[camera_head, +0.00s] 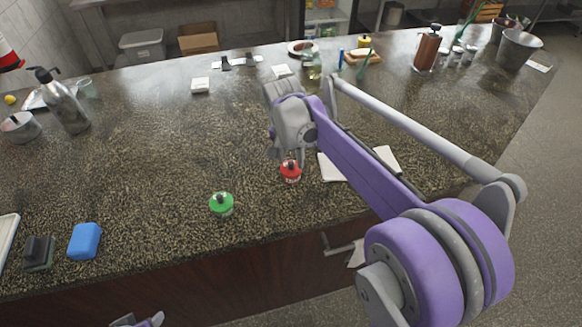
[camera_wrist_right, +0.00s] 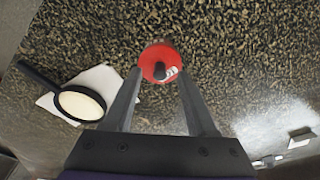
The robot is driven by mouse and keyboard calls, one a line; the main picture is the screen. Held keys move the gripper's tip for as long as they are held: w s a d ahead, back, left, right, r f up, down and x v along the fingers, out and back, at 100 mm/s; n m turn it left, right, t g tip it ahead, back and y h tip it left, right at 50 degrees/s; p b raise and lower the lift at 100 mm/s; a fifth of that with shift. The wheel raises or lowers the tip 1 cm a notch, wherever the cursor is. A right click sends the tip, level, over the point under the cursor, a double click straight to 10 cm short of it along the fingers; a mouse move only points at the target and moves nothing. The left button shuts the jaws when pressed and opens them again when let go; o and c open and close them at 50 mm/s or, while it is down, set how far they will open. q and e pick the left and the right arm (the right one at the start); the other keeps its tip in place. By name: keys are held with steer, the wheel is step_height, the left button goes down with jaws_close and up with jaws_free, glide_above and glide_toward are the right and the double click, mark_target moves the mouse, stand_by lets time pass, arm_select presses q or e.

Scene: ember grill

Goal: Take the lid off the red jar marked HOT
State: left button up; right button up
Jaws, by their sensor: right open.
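The red jar (camera_head: 291,173) stands upright on the dark speckled counter, right of the green jar (camera_head: 221,204). Its lid, with a black knob, is on it. In the right wrist view the red jar (camera_wrist_right: 153,57) is seen from above, with a small white label partly showing, too small to read surely. My right gripper (camera_wrist_right: 158,75) is open, its two fingers pointing at the jar, the tips on either side of it in the picture. I cannot tell whether they touch it. In the head view my right wrist is just above and behind the jar.
A blue block (camera_head: 85,241) and a dark sponge-like block (camera_head: 40,252) lie at the front left. White paper (camera_head: 331,168) lies right of the jar, and a round black-handled object (camera_wrist_right: 82,103) shows near it. Bottles stand at the back.

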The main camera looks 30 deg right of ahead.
steer(key=shift+d+f, duration=0.1)
steer(key=shift+f, duration=0.4)
jaws_close()
